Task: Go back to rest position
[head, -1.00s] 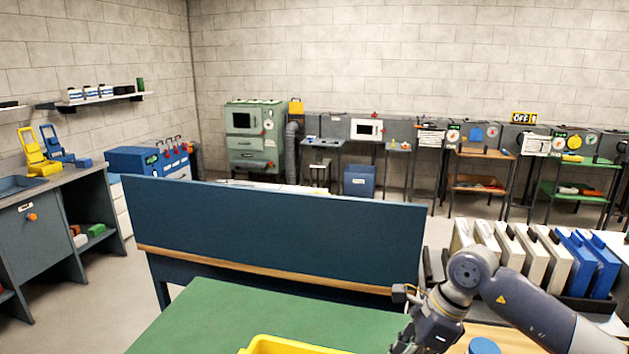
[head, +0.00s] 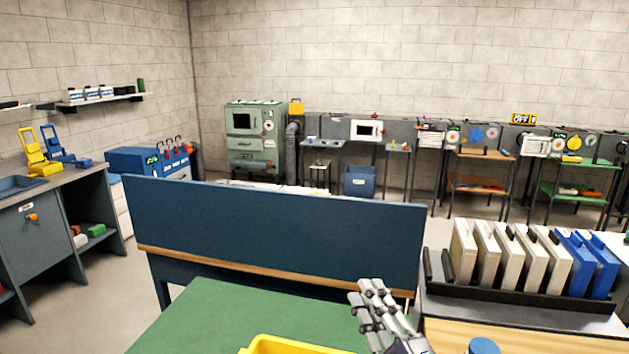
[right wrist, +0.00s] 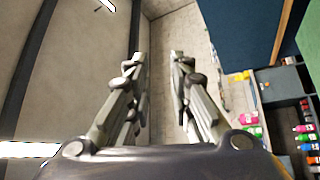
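My right gripper (head: 372,292) shows at the bottom of the head view, fingers pointing up, above the right part of the green bench top (head: 215,315). In the right wrist view its two fingers (right wrist: 158,60) stand apart with a clear gap and nothing between them. The right gripper is open and empty. My left gripper is not in view in either picture.
A blue back panel (head: 270,225) stands behind the bench. A yellow bin (head: 285,346) is at the bottom edge, with a blue round object (head: 483,346) to its right. A black rack (head: 520,297) of white and blue binders stands at right.

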